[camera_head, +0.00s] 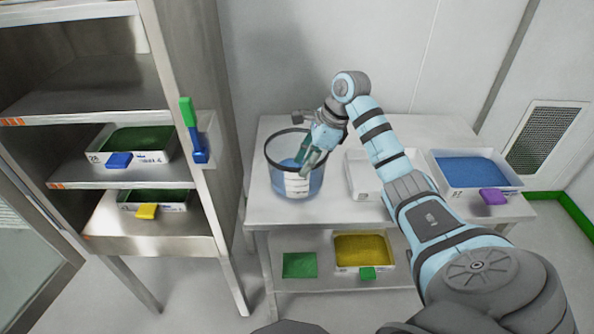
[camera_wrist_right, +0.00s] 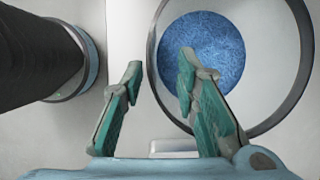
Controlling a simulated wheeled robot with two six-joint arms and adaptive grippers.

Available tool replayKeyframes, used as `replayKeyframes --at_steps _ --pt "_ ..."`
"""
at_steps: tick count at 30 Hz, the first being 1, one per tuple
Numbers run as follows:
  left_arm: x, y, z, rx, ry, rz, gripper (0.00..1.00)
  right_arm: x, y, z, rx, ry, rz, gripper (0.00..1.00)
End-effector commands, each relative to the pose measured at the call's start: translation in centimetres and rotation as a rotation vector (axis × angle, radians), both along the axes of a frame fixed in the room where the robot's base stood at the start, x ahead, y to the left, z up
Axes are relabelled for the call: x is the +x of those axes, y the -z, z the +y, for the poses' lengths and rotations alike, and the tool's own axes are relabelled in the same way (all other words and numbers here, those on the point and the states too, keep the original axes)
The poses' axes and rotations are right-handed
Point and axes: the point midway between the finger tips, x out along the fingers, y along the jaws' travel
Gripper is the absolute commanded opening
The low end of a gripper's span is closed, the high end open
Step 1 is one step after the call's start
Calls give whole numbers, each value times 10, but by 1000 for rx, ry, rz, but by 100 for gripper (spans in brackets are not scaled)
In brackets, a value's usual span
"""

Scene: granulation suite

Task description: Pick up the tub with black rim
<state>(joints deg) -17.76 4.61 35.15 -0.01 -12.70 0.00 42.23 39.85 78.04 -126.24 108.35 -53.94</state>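The tub with black rim (camera_head: 296,187) stands upright at the left of the white table's top. It is clear, with blue material inside and a white label on its front. My right gripper (camera_head: 308,159) is at the tub's right side, at rim height. In the right wrist view, my right gripper (camera_wrist_right: 160,70) is open, with its two green-padded fingers apart. The tub's dark rim (camera_wrist_right: 311,50) passes between them, so one finger is over the inside and the other outside. Neither finger clearly touches the wall. My left gripper is not in view.
A white tray (camera_head: 357,188) stands right of the tub, partly behind my arm. A tray of blue material (camera_head: 446,187) with a purple tag is further right. The lower shelf holds a yellow-filled tray (camera_head: 341,264) and a green square (camera_head: 300,265). A metal rack (camera_head: 215,150) stands left.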

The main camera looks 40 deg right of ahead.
Motion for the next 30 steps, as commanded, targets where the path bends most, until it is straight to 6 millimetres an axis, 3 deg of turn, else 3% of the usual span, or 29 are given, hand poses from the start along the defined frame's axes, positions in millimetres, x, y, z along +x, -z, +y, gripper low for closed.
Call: replayKeyframes --at_steps 9,14,19,30 --pt "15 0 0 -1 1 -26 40 9 45 17 2 1 1 28" --pt "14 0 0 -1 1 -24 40 9 45 17 1 2 -1 28" --pt "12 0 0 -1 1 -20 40 9 45 17 1 2 0 1" --pt "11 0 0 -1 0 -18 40 9 44 17 1 2 -1 0"
